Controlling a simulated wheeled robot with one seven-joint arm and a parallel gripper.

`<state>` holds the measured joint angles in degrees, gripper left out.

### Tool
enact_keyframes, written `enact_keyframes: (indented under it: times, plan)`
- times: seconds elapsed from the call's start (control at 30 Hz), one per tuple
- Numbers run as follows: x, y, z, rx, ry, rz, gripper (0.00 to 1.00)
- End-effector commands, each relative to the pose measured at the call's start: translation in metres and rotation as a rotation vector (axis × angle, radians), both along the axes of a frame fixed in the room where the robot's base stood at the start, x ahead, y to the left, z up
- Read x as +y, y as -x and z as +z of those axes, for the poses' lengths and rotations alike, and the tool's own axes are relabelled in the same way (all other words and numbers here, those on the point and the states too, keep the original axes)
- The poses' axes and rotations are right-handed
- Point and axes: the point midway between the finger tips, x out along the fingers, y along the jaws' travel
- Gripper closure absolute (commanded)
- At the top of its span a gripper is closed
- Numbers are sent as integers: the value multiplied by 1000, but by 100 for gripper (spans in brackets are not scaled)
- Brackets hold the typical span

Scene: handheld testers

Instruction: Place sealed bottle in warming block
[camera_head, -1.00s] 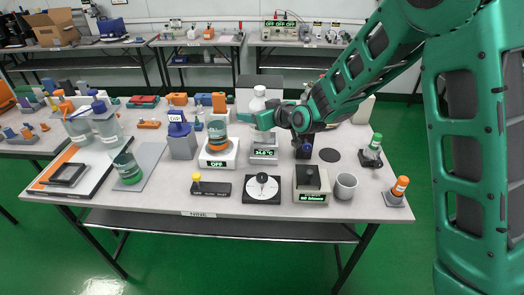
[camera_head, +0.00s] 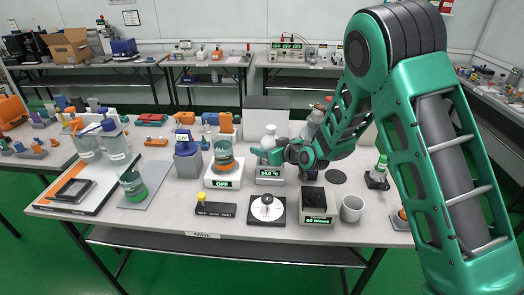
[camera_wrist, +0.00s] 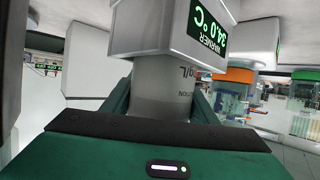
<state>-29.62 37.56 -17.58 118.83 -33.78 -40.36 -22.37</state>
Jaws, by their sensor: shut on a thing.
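The white bottle (camera_head: 269,132) stands upright at the warming block (camera_head: 269,181), a light grey box with a green lit display. The bottle also shows in the wrist view (camera_wrist: 163,82), with part of its printed label visible. My gripper (camera_head: 265,156) is shut on the bottle from the right, just above the block. In the wrist view the warming block (camera_wrist: 165,28) appears upside down, its display reading 34.0 °C. The bottle's lower end meets the block's top there. How deep it sits is hidden.
A beaker (camera_head: 224,152) on a hotplate (camera_head: 222,177) marked OFF stands close to the left. In front are a round dial device (camera_head: 267,208), a dark-topped box (camera_head: 316,203) and a grey cup (camera_head: 352,208). A white panel (camera_head: 266,116) stands behind.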

Motion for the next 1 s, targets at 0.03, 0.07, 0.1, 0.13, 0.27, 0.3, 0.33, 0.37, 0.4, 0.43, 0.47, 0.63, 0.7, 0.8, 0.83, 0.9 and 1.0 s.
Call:
enact_keyframes:
  times: [0.03, 0.07, 0.1, 0.13, 0.27, 0.3, 0.33, 0.37, 0.4, 0.43, 0.47, 0.63, 0.7, 0.8, 0.83, 0.9, 1.0]
  plan:
    - [0, 0, -5, 0, 0, 0, 84]
    - [0, 0, -7, 0, -1, 0, 84]
    - [0, 0, -7, -2, -2, 0, 84]
    - [0, 0, -7, -2, -2, 0, 84]
    - [0, 0, -6, -3, -3, 0, 84]
    - [0, 0, -6, -2, -2, 0, 84]
    - [0, 0, -7, -2, -2, 0, 84]
    - [0, 0, -7, -2, -2, 0, 84]
    - [0, 0, -8, -2, -3, 0, 84]
    - [0, 0, -10, 0, -1, 0, 44]
    - [0, 0, -9, -1, -1, 0, 37]
    - [0, 0, -9, -1, -1, 0, 28]
    - [0, 0, -9, -1, -1, 0, 28]
    - [0, 0, -9, -1, -1, 0, 28]
    - [0, 0, -8, -1, -1, 0, 28]
    - [-3, 2, -6, 0, -1, -1, 28]
    - [-11, 10, -1, 0, -1, -4, 28]
